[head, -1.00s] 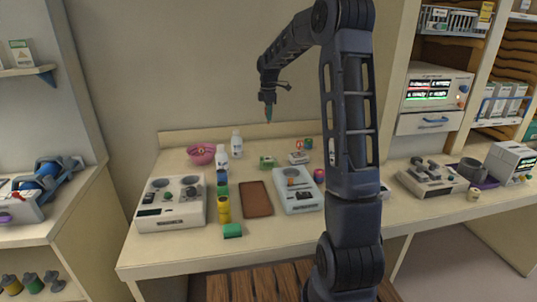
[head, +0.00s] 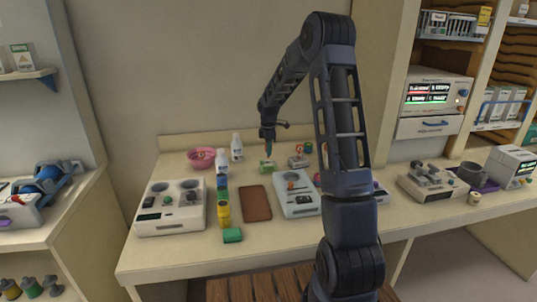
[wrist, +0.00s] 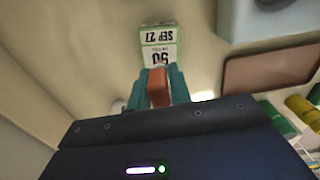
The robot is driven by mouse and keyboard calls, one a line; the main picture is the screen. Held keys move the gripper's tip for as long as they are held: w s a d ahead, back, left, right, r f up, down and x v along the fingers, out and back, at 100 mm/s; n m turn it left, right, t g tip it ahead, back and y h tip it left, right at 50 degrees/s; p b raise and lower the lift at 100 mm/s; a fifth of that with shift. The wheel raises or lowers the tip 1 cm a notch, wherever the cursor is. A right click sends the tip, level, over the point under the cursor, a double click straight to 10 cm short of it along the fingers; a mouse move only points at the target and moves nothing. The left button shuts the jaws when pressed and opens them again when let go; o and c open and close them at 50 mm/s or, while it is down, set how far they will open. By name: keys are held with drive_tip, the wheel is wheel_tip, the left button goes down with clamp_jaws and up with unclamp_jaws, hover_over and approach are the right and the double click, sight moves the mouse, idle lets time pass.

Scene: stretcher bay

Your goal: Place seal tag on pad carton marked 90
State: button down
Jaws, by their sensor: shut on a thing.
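The pad carton (wrist: 160,36) is white and green, with "90" and "SEP 27" upside down in the wrist view. In the head view it is the small green and white box (head: 267,166) on the counter. My gripper (wrist: 159,78) has teal fingers shut on an orange-red piece, the seal tag (wrist: 158,92). In the wrist view the tag is at the near, "90" end of the carton. In the head view my gripper (head: 269,150) points down just above the carton. I cannot tell whether tag and carton touch.
A brown tray (head: 256,203) lies in front of the carton, between a left console (head: 170,207) and a right console (head: 293,193). A pink bowl (head: 201,158) and white bottles (head: 237,147) stand to the left. A small boxy item (head: 298,161) sits close on the right.

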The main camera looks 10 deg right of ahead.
drive_tip(key=shift+f, duration=1.15)
drive_tip(key=c, duration=1.3)
unclamp_jaws()
drive_tip(key=shift+f, duration=0.1)
